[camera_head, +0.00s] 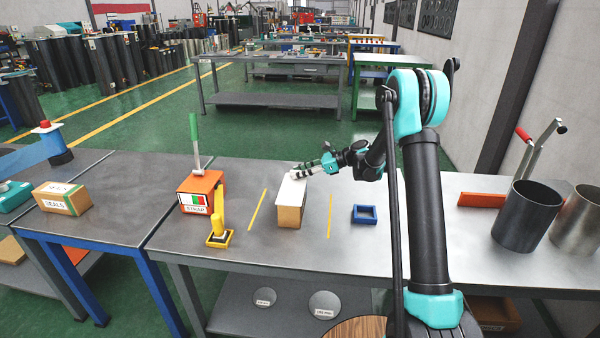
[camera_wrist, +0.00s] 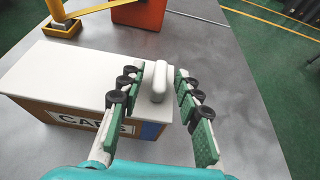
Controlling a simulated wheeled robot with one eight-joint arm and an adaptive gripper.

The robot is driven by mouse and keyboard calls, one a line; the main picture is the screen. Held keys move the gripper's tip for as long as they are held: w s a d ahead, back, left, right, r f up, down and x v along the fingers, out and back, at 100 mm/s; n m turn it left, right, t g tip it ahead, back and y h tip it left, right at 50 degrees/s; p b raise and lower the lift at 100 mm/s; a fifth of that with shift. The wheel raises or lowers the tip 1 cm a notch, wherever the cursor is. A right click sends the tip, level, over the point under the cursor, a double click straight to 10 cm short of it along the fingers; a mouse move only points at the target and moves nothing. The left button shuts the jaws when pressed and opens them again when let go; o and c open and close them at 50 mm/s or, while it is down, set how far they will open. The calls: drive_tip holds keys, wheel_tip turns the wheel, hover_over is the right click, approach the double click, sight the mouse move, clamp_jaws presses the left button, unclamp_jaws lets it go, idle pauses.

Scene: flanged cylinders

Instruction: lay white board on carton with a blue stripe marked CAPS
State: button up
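The carton (camera_wrist: 62,118) marked CAPS, with a blue stripe at its right end, stands on the grey bench; the head view shows it at the middle of the bench (camera_head: 289,216). The white board (camera_wrist: 60,70) lies flat on top of the carton and covers it; it also shows in the head view (camera_head: 290,192). A rounded white handle (camera_wrist: 154,84) stands up near the board's right end. My gripper (camera_wrist: 160,74) is open, its green-padded fingers on either side of the handle, with gaps showing. In the head view my gripper (camera_head: 308,171) is over the board's far end.
An orange STRAP box (camera_head: 200,190) and a yellow post in a yellow base (camera_head: 218,238) stand to the left. A blue tray (camera_head: 364,215) lies to the right. Two metal cylinders (camera_head: 528,220) stand at the far right. Yellow lines flank the carton.

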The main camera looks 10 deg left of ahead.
drive_tip(key=v, duration=1.2)
drive_tip(key=s+d+f+n+t+h, duration=0.1)
drive_tip(key=s+d+f+n+h, duration=0.2)
drive_tip(key=s, duration=0.9)
drive_tip(key=s+d+f+n+t+h, duration=0.1)
drive_tip(key=s+d+f+n+h, duration=0.2)
drive_tip(key=s+d+n+h, duration=0.3)
drive_tip(key=s+d+f+n+t+h, duration=0.1)
drive_tip(key=s+d+f+n+h, duration=0.2)
drive_tip(key=s+d+n, duration=0.6)
drive_tip(key=s+h, duration=0.1)
drive_tip(key=s, duration=1)
drive_tip(key=shift+t, duration=0.4)
drive_tip(key=shift+w+a, duration=0.1)
